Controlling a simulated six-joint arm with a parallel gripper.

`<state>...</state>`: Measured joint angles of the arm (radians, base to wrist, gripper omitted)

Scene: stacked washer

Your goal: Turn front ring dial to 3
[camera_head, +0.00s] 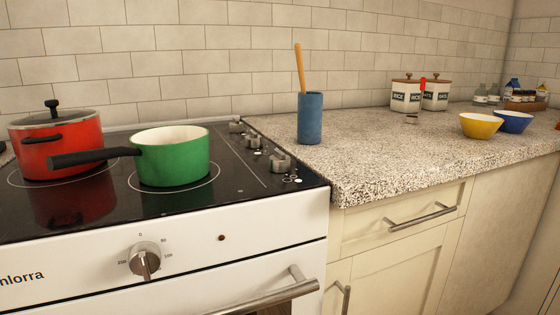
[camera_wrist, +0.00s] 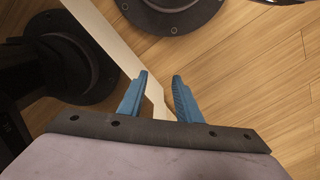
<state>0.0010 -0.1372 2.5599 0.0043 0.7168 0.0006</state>
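A row of grey ring dials runs along the right side of the black glass cooktop (camera_head: 225,185). The nearest dial (camera_head: 280,161) is close to the front right corner, with small white marks beside it that are too small to read. Another dial (camera_head: 253,141) and a farther one (camera_head: 237,126) lie behind it. My gripper (camera_wrist: 160,78) shows only in the wrist view. Its two blue fingers are apart with nothing between them, above the wooden floor and away from the dials. The dials do not show in the wrist view.
A green pot (camera_head: 174,160) and a red lidded pot (camera_head: 58,145) stand on the cooktop. A larger oven knob (camera_head: 145,260) and the oven handle (camera_head: 270,298) are on the white front. A blue utensil holder (camera_head: 311,120) stands on the speckled counter (camera_head: 380,150).

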